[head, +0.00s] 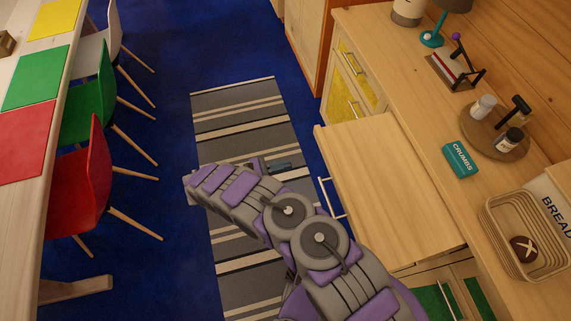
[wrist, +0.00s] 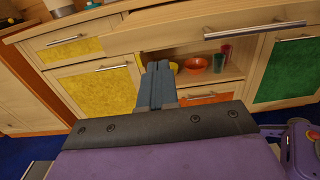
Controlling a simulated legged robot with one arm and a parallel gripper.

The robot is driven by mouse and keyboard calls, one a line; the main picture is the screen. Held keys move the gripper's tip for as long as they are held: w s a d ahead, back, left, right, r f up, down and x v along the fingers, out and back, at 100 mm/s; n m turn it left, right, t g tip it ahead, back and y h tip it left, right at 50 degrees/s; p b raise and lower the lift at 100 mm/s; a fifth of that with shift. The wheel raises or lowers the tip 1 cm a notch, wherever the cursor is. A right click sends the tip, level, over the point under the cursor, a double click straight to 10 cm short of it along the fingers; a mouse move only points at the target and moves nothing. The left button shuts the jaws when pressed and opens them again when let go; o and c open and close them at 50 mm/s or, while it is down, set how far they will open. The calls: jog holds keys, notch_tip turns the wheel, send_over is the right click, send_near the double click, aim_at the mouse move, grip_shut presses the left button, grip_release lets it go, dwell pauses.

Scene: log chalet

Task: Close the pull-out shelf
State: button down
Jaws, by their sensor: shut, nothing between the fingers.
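The pull-out shelf (head: 388,185) is a light wood board standing out from the counter, over the floor beside the striped rug. A metal bar handle (head: 331,198) is on its front edge. In the wrist view the shelf front (wrist: 185,32) crosses the top, with its handle (wrist: 255,31) at upper right. My gripper (head: 278,165) is shut and empty, left of the shelf and apart from the handle in the head view. In the wrist view its fingers (wrist: 157,82) are together, pointing at the cabinets below the shelf front.
The counter holds a bread basket (head: 522,245), a teal crumbs box (head: 460,158) and a round tray (head: 490,138). Under the shelf, an open niche holds bowls and cups (wrist: 195,64). A table with chairs (head: 85,195) stands left. The striped rug (head: 240,125) is clear ahead.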

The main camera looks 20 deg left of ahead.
aim_at(325, 157)
jog(key=b+x, duration=0.2)
jog(key=x, duration=0.9)
jog(key=shift+w+d, duration=0.2)
jog(key=shift+d, duration=0.05)
jog(key=shift+d, duration=0.1)
